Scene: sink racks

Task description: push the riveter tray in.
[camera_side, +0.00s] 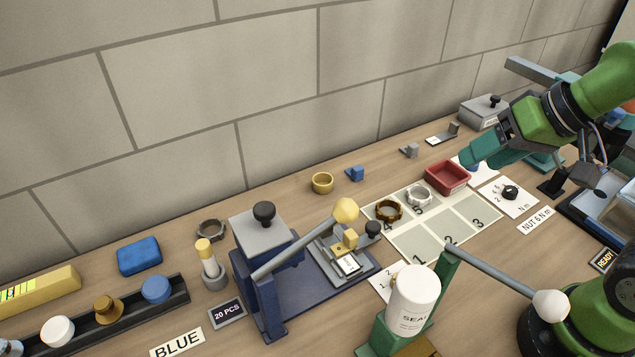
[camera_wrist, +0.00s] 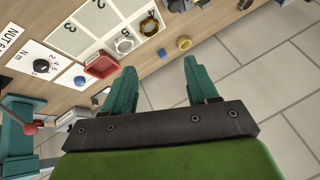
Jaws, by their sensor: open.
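The riveter (camera_side: 268,245) is a dark blue press with a grey top block, a black knob on top and a lever ending in a yellow ball. Its grey tray (camera_side: 358,268) lies on the blue base, out to the right of the press head. A brass-coloured part sits on the tray, and a black knob (camera_side: 373,229) stands at its right end. My gripper (camera_side: 472,152) is well to the right of the tray, above the red bin, touching nothing I can see. Its teal fingers are apart and empty in the wrist view (camera_wrist: 160,66).
A red bin (camera_side: 447,177) and a numbered mat (camera_side: 440,237) with two rings lie between my gripper and the riveter. A green stand with a white bottle (camera_side: 413,300) and a lever is in front. A yellow cup (camera_side: 322,183) and blue block (camera_side: 355,173) sit behind.

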